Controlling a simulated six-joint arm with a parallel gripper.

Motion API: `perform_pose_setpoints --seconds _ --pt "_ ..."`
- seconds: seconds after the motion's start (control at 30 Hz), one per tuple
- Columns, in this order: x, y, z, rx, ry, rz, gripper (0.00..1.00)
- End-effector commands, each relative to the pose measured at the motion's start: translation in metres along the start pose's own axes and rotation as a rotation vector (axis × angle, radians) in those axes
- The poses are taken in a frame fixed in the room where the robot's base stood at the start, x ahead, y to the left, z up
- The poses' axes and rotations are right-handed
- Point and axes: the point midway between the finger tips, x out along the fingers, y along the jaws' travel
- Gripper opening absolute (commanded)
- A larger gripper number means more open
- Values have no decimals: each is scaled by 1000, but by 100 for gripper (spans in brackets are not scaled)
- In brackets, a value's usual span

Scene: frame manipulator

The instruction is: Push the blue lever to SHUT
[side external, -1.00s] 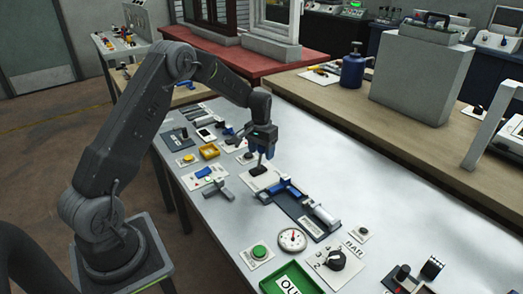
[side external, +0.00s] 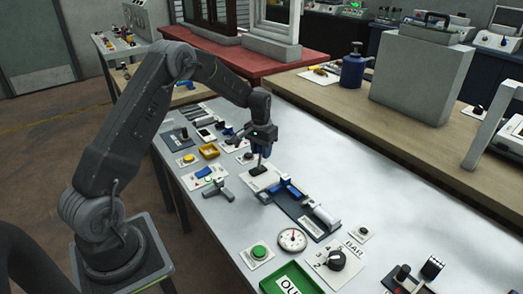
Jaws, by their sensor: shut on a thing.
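My gripper (side external: 263,151) points down over a white plate (side external: 268,183) near the middle of the bench. A thin lever stands up from a black base (side external: 258,171) on this plate. Its blue top (side external: 266,150) is between my fingers, and the gripper is shut on it. The fingers hide much of the lever's upper part. The lever looks close to upright, with a slight lean. I cannot read any SHUT marking on the plate at this size.
A dark plate with a blue clamp (side external: 290,187) and a grey cylinder (side external: 326,216) lies just right of the lever. A grey T-handle (side external: 219,188) and a panel with a blue rocker (side external: 204,172) lie left. The bench's right half (side external: 400,200) is mostly clear.

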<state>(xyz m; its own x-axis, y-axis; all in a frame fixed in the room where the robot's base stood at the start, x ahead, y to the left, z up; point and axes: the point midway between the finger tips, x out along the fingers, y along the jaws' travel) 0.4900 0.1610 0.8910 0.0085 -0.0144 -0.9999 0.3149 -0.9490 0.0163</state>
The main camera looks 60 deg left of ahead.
Motion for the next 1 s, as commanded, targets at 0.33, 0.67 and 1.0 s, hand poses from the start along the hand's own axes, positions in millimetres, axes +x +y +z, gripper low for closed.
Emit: perform_pose_setpoints --seconds 0.33,0.67,1.0 --pt "-2 -3 15 1 171 66 0" --pt "-2 0 24 15 307 123 0" --pt "-1 -6 29 11 353 122 0"
